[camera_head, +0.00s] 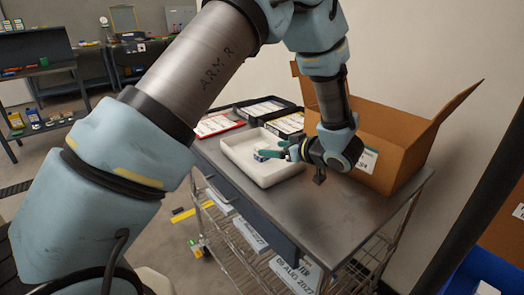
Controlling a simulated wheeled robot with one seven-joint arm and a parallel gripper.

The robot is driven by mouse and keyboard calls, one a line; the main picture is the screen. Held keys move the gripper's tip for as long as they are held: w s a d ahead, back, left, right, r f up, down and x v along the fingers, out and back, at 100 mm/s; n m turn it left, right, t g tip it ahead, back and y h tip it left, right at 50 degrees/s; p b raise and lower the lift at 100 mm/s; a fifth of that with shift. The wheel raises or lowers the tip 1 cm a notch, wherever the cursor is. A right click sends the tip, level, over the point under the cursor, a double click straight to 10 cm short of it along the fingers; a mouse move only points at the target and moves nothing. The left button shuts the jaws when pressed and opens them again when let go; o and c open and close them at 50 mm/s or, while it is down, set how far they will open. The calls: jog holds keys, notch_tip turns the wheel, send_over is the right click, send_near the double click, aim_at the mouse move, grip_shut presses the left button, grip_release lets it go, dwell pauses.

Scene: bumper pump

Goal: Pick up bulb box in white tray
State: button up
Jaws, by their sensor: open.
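The white tray (240,164) lies on the grey metal table top, left of the cardboard box. A small white and blue box, which looks like the bulb box (264,155), lies inside it near the right side. My gripper (281,150) reaches in from the right, over the tray's right side. Part of the small box and the tray's right side are hidden by the gripper.
A large open cardboard box (395,138) stands at the table's back right. A red-edged document tray (217,125) and black trays (268,107) lie behind the white tray. The table's front right (345,215) is clear. Wire shelving is below.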

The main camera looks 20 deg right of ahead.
aim_at(265, 147)
jog(key=x, duration=0.2)
jog(key=p+x, duration=0.1)
jog(key=shift+w+p, duration=0.3)
jog(key=shift+w, duration=0.15)
jog(key=shift+w+a+f, duration=0.1)
jog(key=shift+w+f, duration=0.05)
jog(key=shift+w, duration=0.05)
grip_shut()
